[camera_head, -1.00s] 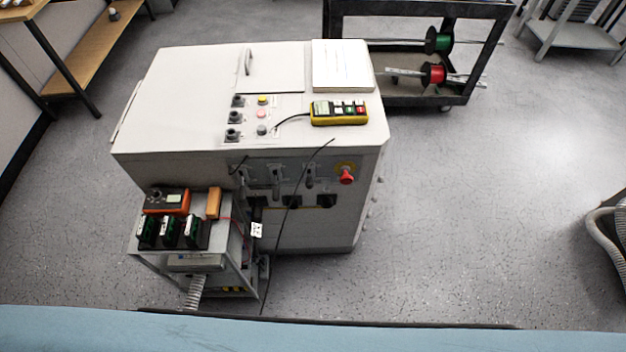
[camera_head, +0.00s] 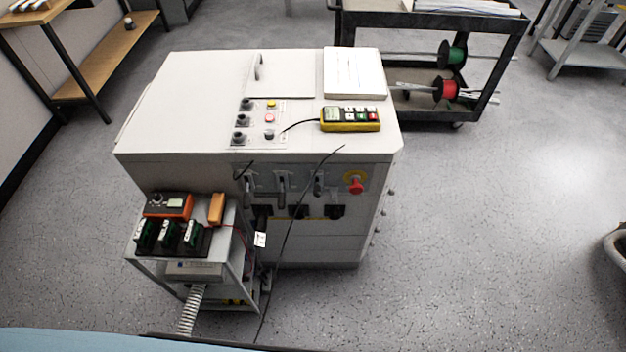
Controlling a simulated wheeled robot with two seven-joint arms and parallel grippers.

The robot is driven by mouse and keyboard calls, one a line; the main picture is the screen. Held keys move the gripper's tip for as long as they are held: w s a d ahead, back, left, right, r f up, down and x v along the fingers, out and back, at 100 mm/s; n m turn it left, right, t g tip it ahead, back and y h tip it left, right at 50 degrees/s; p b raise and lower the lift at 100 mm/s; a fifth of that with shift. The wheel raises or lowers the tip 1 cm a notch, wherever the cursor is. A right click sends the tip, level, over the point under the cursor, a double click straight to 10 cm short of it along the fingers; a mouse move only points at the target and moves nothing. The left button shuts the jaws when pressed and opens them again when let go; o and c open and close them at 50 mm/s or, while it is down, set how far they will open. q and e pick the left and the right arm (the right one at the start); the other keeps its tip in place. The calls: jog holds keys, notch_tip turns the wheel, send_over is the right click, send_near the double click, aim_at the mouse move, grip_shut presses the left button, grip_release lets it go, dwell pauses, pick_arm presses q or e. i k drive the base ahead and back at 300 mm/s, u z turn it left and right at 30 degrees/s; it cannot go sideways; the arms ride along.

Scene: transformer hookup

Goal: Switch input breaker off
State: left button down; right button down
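A large light-grey cabinet (camera_head: 190,105) stands in the middle. Its front panel carries several grey breaker handles in a row: a left one (camera_head: 249,182), a middle one (camera_head: 281,190) and a right one (camera_head: 318,184). I cannot read which of them is the input breaker, and their positions are too small to tell for sure. A red emergency knob (camera_head: 355,187) on a yellow ring sits to their right. A thin black cable hangs across the panel between the middle and right handles. Neither of my grippers is in view.
A small grey stand (camera_head: 232,262) with an orange meter (camera_head: 168,206) and green-black blocks stands at the cabinet's front left. A black cart (camera_head: 428,118) stands behind right.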

aim_at(317, 189)
jog(key=u, duration=1.8)
jog(key=k, duration=0.65)
jog(key=z, duration=2.05)
jog(key=i, duration=0.5)
jog(key=z, duration=0.05)
